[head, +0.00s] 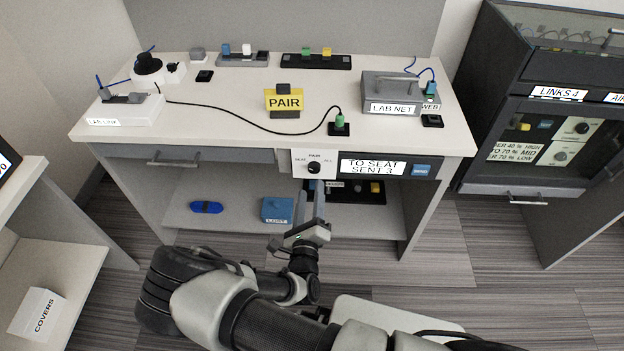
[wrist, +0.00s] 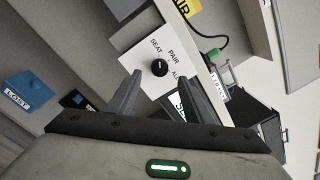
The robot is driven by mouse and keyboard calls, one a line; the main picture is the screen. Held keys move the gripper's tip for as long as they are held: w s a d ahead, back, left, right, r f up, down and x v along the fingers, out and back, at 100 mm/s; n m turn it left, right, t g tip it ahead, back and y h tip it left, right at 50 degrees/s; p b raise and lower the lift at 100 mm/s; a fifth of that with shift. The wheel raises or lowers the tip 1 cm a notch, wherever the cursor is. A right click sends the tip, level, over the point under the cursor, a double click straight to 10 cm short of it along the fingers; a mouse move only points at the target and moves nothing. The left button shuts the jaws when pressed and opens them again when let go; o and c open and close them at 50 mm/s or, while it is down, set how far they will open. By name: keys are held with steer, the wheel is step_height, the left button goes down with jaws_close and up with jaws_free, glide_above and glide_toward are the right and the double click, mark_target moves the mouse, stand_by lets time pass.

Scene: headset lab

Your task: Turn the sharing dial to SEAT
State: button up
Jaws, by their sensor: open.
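The sharing dial (head: 314,168) is a round black knob on a white plate on the desk's front, left of a display reading "TO SEAT SENT 3". Its plate reads SEAT, PAIR and ALL. In the wrist view the knob (wrist: 160,68) shows a small pale mark, but I cannot tell for sure which label it points at. My gripper (head: 316,186) is just below and in front of the dial. In the wrist view its open fingers (wrist: 160,84) stand to either side of the knob's lower area, empty and seemingly short of it.
The display panel (head: 372,166) has a blue button at its right end. The lower shelf holds a blue box (head: 277,210), a dark blue item (head: 206,207) and a dark strip behind my gripper. A yellow PAIR sign (head: 284,101) stands on the desk above, near a cable.

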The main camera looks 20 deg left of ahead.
steer(key=v, duration=1.1)
steer(key=shift+p, duration=0.35)
steer(key=shift+w+d, duration=0.1)
